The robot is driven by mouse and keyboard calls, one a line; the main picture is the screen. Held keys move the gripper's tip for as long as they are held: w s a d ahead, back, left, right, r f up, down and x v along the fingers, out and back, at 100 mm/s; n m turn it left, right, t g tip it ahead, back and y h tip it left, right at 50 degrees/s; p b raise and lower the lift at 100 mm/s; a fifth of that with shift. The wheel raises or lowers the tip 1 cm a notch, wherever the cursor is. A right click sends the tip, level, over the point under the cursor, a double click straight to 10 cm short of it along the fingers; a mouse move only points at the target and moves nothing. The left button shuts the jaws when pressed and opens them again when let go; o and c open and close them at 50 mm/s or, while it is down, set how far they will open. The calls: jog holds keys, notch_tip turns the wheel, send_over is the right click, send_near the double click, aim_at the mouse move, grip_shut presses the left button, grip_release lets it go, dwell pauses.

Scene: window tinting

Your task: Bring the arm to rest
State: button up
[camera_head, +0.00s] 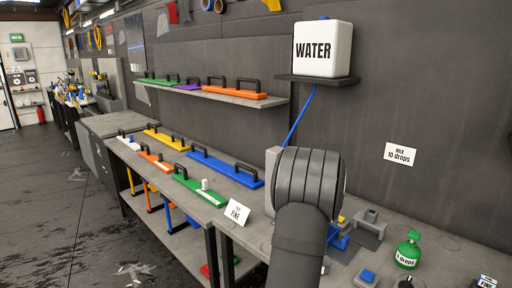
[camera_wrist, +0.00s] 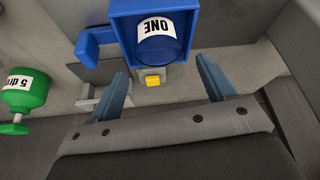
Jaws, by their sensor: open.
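My gripper (camera_wrist: 163,68) shows in the wrist view with its two blue-grey fingers spread apart and nothing held between them. A blue square container (camera_wrist: 120,18) with a blue cup marked "ONE" (camera_wrist: 157,27) stands just beyond the fingertips. A small yellow button-like piece (camera_wrist: 152,80) on a grey mount lies in line with the gap between the fingers. In the head view my arm fills the lower middle and hides my gripper; part of the blue container (camera_head: 338,240) shows at its right edge.
A green bottle marked "5 drops" (camera_head: 408,252) stands on the bench at the right; it also shows in the wrist view (camera_wrist: 22,92). A white water tank (camera_head: 323,50) sits on a wall shelf with a blue tube below. Coloured handled tools (camera_head: 225,168) line the bench to the left.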

jog(key=x, duration=0.3)
jog(key=shift+f, duration=0.25)
jog(key=shift+w+d+r, duration=0.1)
jog(key=shift+w+r, duration=0.05)
jog(key=shift+r, duration=1.55)
